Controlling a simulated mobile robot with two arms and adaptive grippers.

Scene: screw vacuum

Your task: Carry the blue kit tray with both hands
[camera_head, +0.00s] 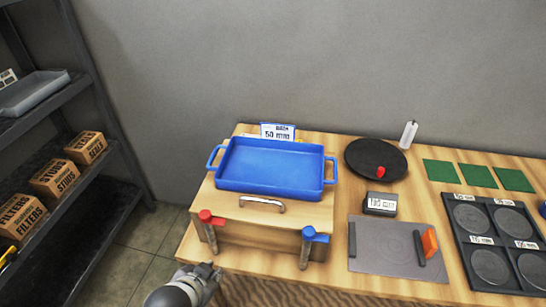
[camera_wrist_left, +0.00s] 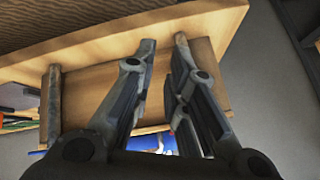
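The blue kit tray (camera_head: 270,165) is empty and has a loop handle at its left and right ends. It rests level on a wooden box (camera_head: 265,222) on the bench. My left gripper (camera_head: 205,273) is low in the head view, below and left of the tray and apart from it. In the left wrist view its two fingers (camera_wrist_left: 165,42) stand apart with nothing between them, in front of wooden surfaces. My right gripper is not in view.
The box has a metal handle (camera_head: 262,204), a red-topped clamp (camera_head: 209,229) and a blue-topped clamp (camera_head: 308,245). Right of it lie a black round dish (camera_head: 376,154), a grey mat (camera_head: 385,260), green squares (camera_head: 478,175) and a dark compartment tray (camera_head: 492,240). Shelves (camera_head: 65,200) with cartons stand left.

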